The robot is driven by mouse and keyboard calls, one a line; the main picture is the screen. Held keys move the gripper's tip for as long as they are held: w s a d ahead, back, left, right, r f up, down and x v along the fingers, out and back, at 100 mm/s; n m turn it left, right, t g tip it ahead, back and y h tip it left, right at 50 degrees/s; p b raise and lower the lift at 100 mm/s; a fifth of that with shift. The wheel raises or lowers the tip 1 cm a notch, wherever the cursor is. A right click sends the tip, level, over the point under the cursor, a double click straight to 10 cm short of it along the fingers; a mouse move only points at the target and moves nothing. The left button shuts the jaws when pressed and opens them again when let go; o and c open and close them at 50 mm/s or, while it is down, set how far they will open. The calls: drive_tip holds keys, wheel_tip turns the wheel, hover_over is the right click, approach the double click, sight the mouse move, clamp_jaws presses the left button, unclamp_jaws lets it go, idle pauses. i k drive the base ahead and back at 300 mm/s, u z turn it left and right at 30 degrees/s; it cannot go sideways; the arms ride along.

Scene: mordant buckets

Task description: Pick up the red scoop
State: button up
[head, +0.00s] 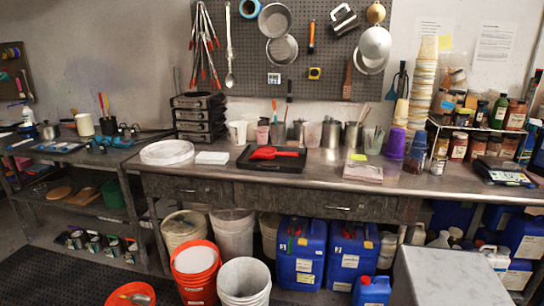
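The red scoop (265,154) lies in a shallow black tray (289,167) on the long metal workbench (225,175). Nothing covers the scoop in the head view. My gripper is not in view.
A white round lid (167,152) and a pale block (212,158) lie left of the tray. Cups and metal containers (331,135) stand behind it. Orange buckets (195,283), a white bucket (243,282) and blue jugs (301,255) crowd the floor below.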

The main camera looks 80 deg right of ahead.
sight(264, 152)
drive_tip(key=z, duration=0.35)
drive_tip(key=i, duration=0.65)
drive_tip(key=z, duration=0.9)
drive_tip(key=i, duration=0.75)
drive_tip(key=z, duration=0.45)
